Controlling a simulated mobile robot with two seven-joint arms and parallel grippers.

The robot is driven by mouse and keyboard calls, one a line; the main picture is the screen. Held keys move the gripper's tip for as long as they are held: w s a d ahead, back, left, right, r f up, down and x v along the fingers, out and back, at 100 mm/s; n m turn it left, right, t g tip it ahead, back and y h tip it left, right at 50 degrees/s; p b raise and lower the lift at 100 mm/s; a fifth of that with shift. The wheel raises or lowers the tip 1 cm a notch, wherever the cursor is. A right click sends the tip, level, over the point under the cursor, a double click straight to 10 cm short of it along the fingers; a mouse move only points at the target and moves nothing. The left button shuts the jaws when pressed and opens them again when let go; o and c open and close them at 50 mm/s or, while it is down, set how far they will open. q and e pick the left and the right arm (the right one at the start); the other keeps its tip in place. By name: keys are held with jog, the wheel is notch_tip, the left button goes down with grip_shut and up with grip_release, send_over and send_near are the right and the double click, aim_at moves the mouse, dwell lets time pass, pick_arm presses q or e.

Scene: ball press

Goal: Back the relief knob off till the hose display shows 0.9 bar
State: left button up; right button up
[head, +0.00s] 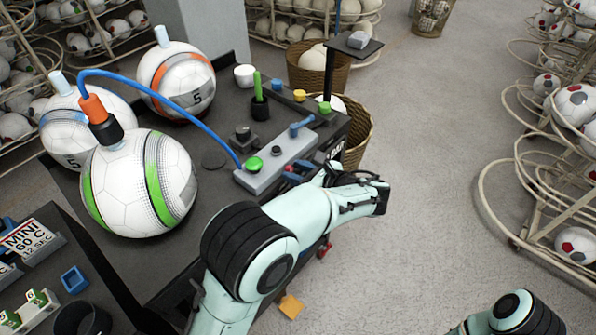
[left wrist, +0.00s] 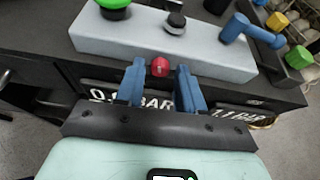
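The relief knob seems to be the small red knob (left wrist: 160,67) on the front face of a grey valve block (left wrist: 120,38). My left gripper (left wrist: 159,75) has its two blue fingers apart, one on each side of the knob, with a small gap showing. In the head view, the left gripper (head: 297,172) is at the block's (head: 270,183) front side. Two bar displays sit below the block; the left one (left wrist: 98,95) shows "0." with the rest hidden by a finger, the right one (left wrist: 232,114) reads about 1.1 BAR. My right gripper is out of view.
A blue hose (head: 170,88) runs from an orange fitting (head: 93,108) on the green-striped ball (head: 138,190) to the block. A green button (head: 254,163) and blue lever (head: 300,125) are on top. Other balls stand behind.

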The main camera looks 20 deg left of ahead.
pick_arm(q)
grip_shut()
jog(key=n+t+b, duration=0.2)
jog(key=n+b, duration=0.1)
jog(key=shift+s+f+b, duration=0.1)
jog(key=shift+s+b, duration=0.15)
jog(key=shift+b, duration=0.05)
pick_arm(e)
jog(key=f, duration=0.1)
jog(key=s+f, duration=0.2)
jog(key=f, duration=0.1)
pick_arm(q)
jog(key=shift+o, duration=1.9)
grip_release()
